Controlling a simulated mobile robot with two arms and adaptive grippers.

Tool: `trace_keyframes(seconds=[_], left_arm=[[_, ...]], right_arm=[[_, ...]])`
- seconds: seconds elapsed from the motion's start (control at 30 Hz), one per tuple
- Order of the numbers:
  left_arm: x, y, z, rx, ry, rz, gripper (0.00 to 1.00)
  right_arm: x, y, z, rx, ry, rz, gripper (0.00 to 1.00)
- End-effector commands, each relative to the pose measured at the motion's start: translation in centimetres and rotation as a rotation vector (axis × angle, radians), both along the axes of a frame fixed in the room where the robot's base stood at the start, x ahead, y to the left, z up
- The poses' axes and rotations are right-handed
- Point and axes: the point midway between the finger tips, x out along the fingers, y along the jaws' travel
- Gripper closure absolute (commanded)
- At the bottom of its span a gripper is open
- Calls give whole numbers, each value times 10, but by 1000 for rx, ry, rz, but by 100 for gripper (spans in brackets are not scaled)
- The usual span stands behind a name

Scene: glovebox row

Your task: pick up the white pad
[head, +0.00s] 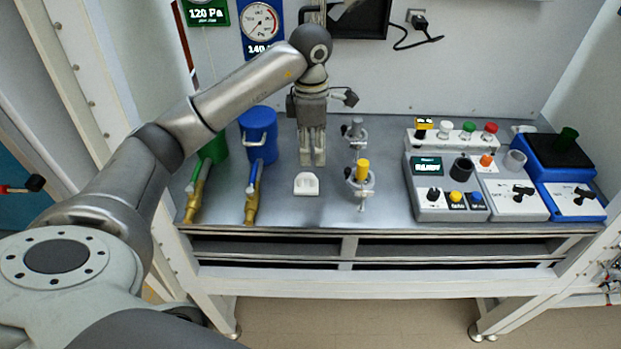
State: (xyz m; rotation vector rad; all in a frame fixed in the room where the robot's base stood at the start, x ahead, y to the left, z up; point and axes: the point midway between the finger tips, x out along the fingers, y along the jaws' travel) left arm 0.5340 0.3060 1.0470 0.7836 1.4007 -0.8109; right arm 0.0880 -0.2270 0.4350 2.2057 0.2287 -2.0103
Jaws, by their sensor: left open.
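The white pad (306,184) is a small block with a notched top, lying on the grey bench top (285,213) near its front edge. My left gripper (312,163) comes down from above with its fingers pointing at the bench. It is open, with nothing visible between its fingers. Its fingertips show just beyond the pad in the picture and apart from it. Their exact height above the bench is hard to judge. My right gripper is not in view.
Left of the pad stand a blue canister (259,136) and a green canister (215,149), with brass fittings in front. Close on the right is a yellow-topped valve (361,172). Farther right are a control box (425,209) and a blue device (556,158).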

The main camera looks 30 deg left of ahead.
Motion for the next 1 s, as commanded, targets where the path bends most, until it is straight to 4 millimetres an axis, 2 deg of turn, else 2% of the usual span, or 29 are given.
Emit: trace_keyframes(seconds=[0.07,0.33,0.57,0.77,0.9,1.0], left_arm=[[-1,7,-2,23,10,6,57],[-2,8,-42,25,13,7,57],[-3,10,-58,24,12,7,57],[-5,18,-83,23,14,7,57],[-4,17,-101,22,11,7,57],[-3,17,-105,23,9,6,57]], right_arm=[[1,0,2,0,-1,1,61],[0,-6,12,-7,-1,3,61],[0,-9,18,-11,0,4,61],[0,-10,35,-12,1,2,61],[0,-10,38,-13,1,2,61],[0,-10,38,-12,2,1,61]])
